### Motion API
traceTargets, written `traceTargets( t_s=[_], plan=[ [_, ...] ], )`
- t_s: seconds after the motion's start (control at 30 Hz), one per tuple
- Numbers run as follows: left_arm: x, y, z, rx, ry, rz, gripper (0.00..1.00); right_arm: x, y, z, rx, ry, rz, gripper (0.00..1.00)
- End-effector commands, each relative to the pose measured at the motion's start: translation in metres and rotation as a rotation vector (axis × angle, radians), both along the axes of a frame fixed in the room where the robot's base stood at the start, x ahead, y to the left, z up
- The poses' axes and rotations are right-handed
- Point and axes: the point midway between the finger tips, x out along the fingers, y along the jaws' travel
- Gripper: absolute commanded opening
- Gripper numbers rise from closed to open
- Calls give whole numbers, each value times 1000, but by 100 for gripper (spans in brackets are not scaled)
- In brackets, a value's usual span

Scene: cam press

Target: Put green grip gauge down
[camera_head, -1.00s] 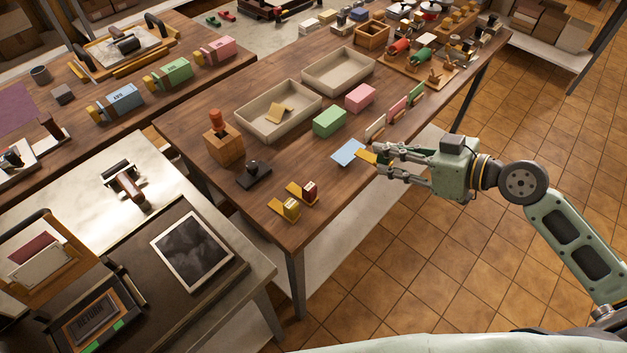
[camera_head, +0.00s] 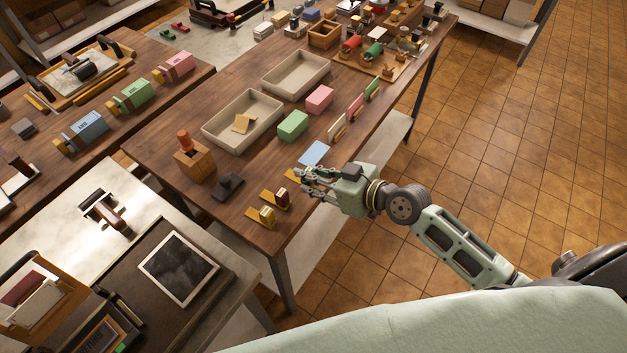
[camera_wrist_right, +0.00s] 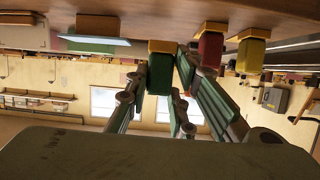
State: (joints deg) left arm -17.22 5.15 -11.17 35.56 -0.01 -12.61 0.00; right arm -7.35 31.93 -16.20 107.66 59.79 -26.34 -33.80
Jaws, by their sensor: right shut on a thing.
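The green grip gauge (camera_wrist_right: 160,75) is a green block on a yellow base (camera_wrist_right: 162,47), seen upside down in the wrist view. It sits between the fingers of my right gripper (camera_wrist_right: 166,78), which is shut on it. In the head view my right gripper (camera_head: 305,183) is at the front edge of the wooden table (camera_head: 240,210), and its fingers mostly hide the gauge. A yellow end of its base (camera_head: 291,175) shows beyond them. I cannot tell whether the base touches the tabletop. Red (camera_head: 282,197) and yellow (camera_head: 266,214) gauges stand on yellow bases to the left. My left gripper is not in view.
Upright cards (camera_head: 337,127) stand farther along the edge. Green (camera_head: 292,125) and pink (camera_head: 320,99) blocks, two trays (camera_head: 207,133) and a black stamp (camera_head: 229,186) lie behind. Some bare wood surrounds the gauges.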

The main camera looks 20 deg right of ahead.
Motion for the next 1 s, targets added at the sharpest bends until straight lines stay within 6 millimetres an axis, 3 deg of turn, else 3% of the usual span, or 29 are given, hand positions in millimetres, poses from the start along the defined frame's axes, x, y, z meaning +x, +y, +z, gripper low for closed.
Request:
traceTargets(
  t_s=[0.2, 0.73, 0.77, 1.0],
  plan=[
    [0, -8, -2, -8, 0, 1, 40, 0, -1, -31, 2, 3, -2, 0],
    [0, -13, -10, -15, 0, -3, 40, 0, -1, -41, -1, 2, 0, 0],
    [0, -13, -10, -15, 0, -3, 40, 0, -1, -41, -2, 2, 0, 22],
    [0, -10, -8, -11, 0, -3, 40, -2, -1, -41, -2, 7, 1, 40]
  ],
)
